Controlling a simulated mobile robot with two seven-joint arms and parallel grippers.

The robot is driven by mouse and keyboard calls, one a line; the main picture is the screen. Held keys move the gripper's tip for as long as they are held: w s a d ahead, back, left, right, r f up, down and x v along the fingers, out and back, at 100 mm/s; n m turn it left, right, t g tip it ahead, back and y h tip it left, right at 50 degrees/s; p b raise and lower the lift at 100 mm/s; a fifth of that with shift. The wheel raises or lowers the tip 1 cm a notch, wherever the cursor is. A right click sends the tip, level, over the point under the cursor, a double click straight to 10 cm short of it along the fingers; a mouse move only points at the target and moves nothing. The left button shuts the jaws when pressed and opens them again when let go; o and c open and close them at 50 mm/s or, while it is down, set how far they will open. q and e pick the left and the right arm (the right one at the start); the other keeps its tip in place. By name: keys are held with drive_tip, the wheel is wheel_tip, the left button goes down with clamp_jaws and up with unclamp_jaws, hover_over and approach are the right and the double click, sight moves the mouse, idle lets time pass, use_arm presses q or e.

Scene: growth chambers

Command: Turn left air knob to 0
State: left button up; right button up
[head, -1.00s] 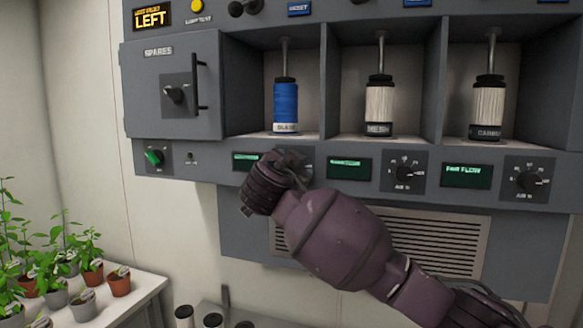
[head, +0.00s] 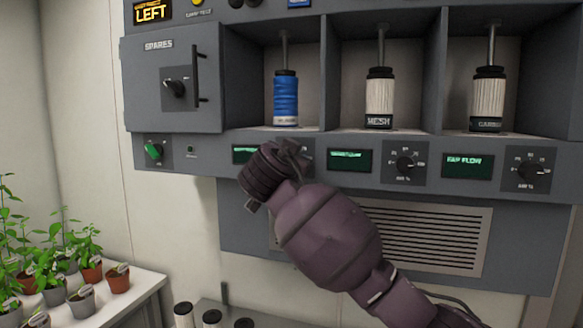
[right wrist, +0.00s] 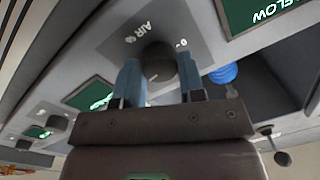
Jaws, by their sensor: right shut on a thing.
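The left air knob (right wrist: 160,62) is dark and round, on a grey plate marked AIR % (right wrist: 140,35) with a 0 beside it in the right wrist view. My right gripper (right wrist: 160,76) is shut on this knob, one finger on each side. In the head view my right gripper (head: 287,150) covers the left air knob, and only a piece of its plate (head: 308,154) shows. A small green display (head: 245,154) sits left of it, partly covered. The knob's exact pointer setting is hard to read. My left gripper is not in view.
Two similar air knobs (head: 405,164) (head: 531,171) sit to the right with displays. Above are bays with a blue cartridge (head: 285,98) and two white ones. A green knob (head: 154,152) is at left below the spares door (head: 158,105). Potted plants stand lower left.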

use_arm(q)
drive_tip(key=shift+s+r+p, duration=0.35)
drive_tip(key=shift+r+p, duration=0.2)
drive_tip(key=shift+p, duration=0.9)
use_arm(e)
drive_tip(key=shift+a+f+n+g+h, duration=0.1)
drive_tip(key=shift+n+h, duration=0.3)
drive_tip(key=shift+n, duration=5.05)
drive_tip(key=shift+a+f+n+g+h, duration=0.1)
drive_tip(key=shift+n+h, duration=0.3)
drive_tip(key=shift+n, duration=5)
drive_tip(key=shift+f+n+g+h, duration=0.1)
drive_tip(key=shift+n+h, duration=0.3)
drive_tip(key=shift+n, duration=5.05)
